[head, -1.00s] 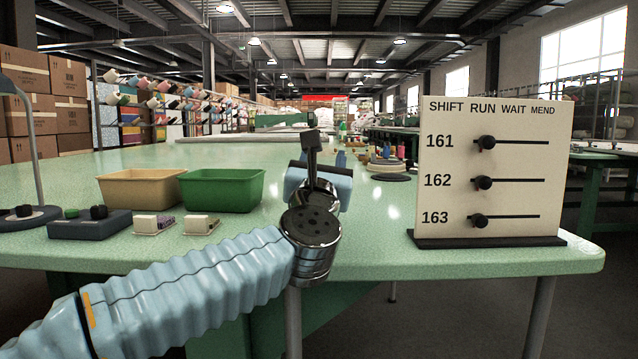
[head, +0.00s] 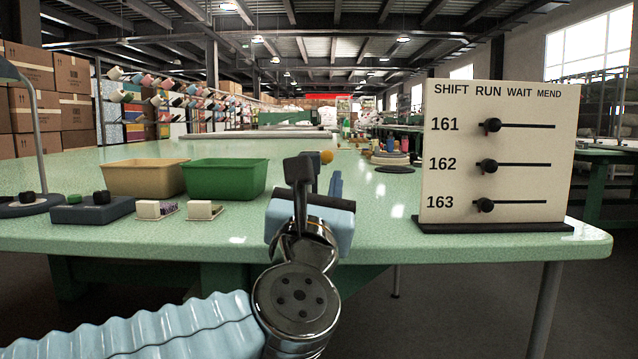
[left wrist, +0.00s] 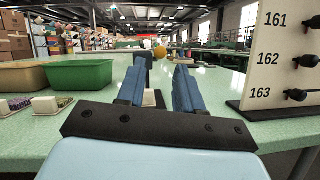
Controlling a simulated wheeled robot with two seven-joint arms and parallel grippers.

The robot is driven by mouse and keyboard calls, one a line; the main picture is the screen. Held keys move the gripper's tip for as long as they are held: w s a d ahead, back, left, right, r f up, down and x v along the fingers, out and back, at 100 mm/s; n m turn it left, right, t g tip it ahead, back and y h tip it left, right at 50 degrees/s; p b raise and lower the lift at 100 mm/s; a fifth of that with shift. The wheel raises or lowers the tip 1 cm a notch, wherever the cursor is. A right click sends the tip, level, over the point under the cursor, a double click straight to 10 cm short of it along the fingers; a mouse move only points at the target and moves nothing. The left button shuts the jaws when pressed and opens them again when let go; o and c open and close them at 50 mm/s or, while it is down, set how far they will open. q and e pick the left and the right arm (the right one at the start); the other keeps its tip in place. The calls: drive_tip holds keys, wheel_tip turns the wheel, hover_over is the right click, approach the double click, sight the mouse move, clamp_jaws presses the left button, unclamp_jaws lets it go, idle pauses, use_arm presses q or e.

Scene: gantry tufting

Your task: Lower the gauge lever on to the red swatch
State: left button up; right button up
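The orange ball (head: 327,157), which looks like the gauge lever's knob, shows just beyond my left gripper (head: 320,180). In the left wrist view the ball (left wrist: 160,53) sits at the top of a dark and pale post, above and beyond the gap between my blue fingertips (left wrist: 158,72). The fingers are apart with nothing between them. A small white piece (left wrist: 150,98) shows low between the fingers. The gauge's lower part is mostly hidden by my gripper, and I cannot see a red swatch. My right gripper is out of view.
A tan bin (head: 143,180) and a green bin (head: 225,180) stand at left, with two small sample blocks (head: 155,209) before them. A dark button box (head: 92,209) is further left. A white slider board (head: 497,150) stands at right.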

use_arm(q)
drive_tip(key=shift+m, duration=0.6)
drive_tip(key=shift+c, duration=1.1)
drive_tip(key=shift+s+f+m+p, duration=0.1)
drive_tip(key=shift+m+p, duration=0.3)
drive_tip(key=shift+m, duration=0.7)
drive_tip(key=shift+c, duration=1.1)
drive_tip(key=m, duration=0.3)
drive_tip(key=shift+s+d+f+m+p, duration=0.1)
drive_tip(key=shift+d+f+m+p, duration=0.1)
drive_tip(key=shift+m+p, duration=0.2)
clamp_jaws()
drive_tip(key=n+t+p, duration=0.1)
drive_tip(key=n+p, duration=0.6)
drive_tip(key=n, duration=1.9)
approach(326, 161)
drive_tip(key=x, duration=0.6)
drive_tip(key=shift+w+r, duration=0.2)
drive_tip(key=shift+w, duration=0.2)
